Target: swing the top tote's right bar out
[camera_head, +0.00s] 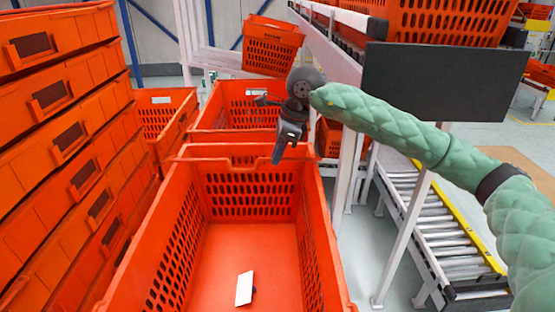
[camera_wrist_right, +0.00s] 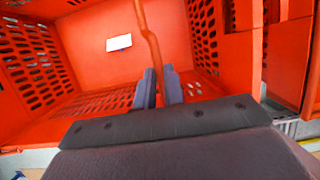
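The top tote (camera_head: 318,262) is an open orange basket with perforated walls, in the lower middle of the head view. Its inside shows at the left of the right wrist view (camera_wrist_right: 82,55). My right gripper (camera_head: 277,158) points down at the tote's far rim, right of its middle. In the right wrist view its two fingers (camera_wrist_right: 160,88) stand close together, one on each side of a thin, bent orange bar (camera_wrist_right: 150,38). The bar fills the narrow gap between them. The fingers hide part of it. My left gripper is out of view.
A white card (camera_head: 244,288) lies on the tote's floor. Stacked orange totes (camera_head: 60,90) stand close on the left. More totes (camera_head: 240,95) are behind. A dark panel (camera_head: 445,80) and white posts stand on the right, above a roller conveyor (camera_head: 425,225).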

